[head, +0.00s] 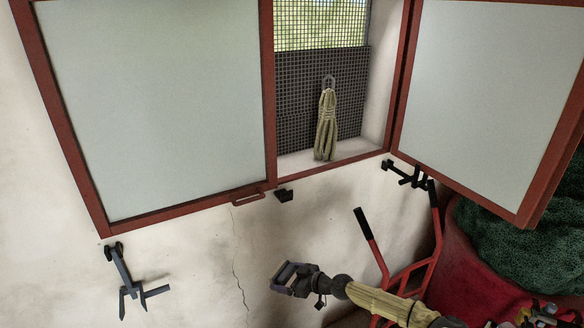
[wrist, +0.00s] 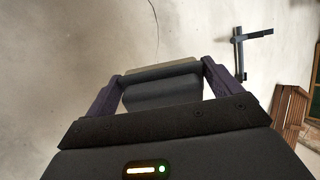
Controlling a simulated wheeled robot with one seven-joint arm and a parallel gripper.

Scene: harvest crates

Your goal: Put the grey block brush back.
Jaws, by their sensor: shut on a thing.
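My gripper (head: 290,277) is in front of the pale wall, below the window, at the lower middle of the head view. It is shut on a small grey block, which I take to be the grey block brush (head: 287,271). In the wrist view the brush (wrist: 162,92) sits crosswise between the two dark fingers, with a paler strip along its far edge. It is clear of the wall as far as I can tell. Its bristles cannot be made out.
A dark bracket (head: 125,275) is on the wall at lower left; smaller dark fittings (head: 284,195) sit under the window. A red hand truck (head: 430,250) and red tub (head: 480,250) crowd the right.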

